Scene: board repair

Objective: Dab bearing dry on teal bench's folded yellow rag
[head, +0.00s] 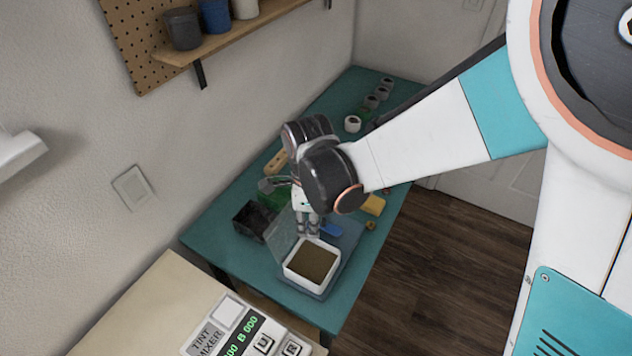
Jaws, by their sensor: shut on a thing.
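My gripper (308,230) points down over the teal bench (215,230), just behind a white square tray of brown contents (312,262). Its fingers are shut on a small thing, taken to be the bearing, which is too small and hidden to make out. The folded yellow rag (374,204) lies on the bench to the right of my gripper, near the bench's right edge, partly hidden behind my arm. The rag and gripper are apart.
A black bin (249,219) and a green thing (272,198) stand left of my gripper. A clear box surrounds the white tray. Several small pots line the far end.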

